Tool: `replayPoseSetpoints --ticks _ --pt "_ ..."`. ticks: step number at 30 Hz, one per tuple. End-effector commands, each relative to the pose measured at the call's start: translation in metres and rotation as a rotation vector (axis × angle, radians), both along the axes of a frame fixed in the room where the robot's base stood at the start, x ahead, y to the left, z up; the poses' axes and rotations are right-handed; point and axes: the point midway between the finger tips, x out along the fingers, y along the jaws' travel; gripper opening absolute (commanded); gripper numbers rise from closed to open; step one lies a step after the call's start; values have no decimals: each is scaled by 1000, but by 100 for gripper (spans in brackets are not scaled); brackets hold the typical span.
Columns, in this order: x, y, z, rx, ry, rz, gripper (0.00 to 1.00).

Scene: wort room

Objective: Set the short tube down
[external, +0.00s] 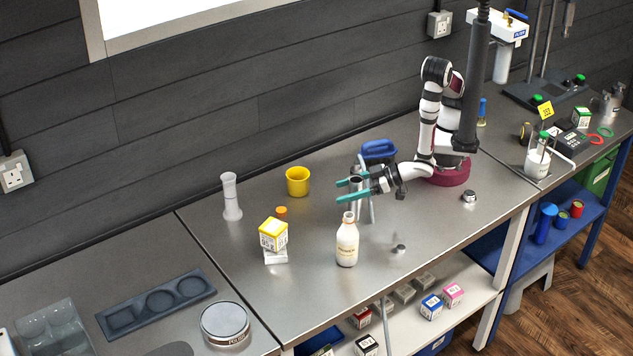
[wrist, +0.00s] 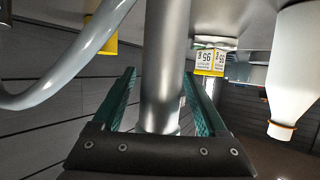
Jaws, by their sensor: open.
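An upright steel tube (external: 355,187) stands on the bench near its middle; in the wrist view the steel tube (wrist: 163,65) runs between the two fingers. I take it to be the short tube. My gripper (external: 345,190) reaches in from the right, level, with its teal fingers on either side of the tube. The wrist view shows my gripper (wrist: 160,100) open, with a gap between the tube and each finger. The tube's foot is out of the wrist view and partly hidden in the external view.
A curved grey pipe (wrist: 70,75) is close beside the tube. A white bottle (external: 347,243) stands just in front.

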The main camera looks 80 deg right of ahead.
Motion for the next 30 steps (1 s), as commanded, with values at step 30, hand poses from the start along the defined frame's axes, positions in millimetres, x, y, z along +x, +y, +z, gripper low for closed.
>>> replayPoseSetpoints --ticks 30 --pt "-110 -18 49 0 0 0 76"
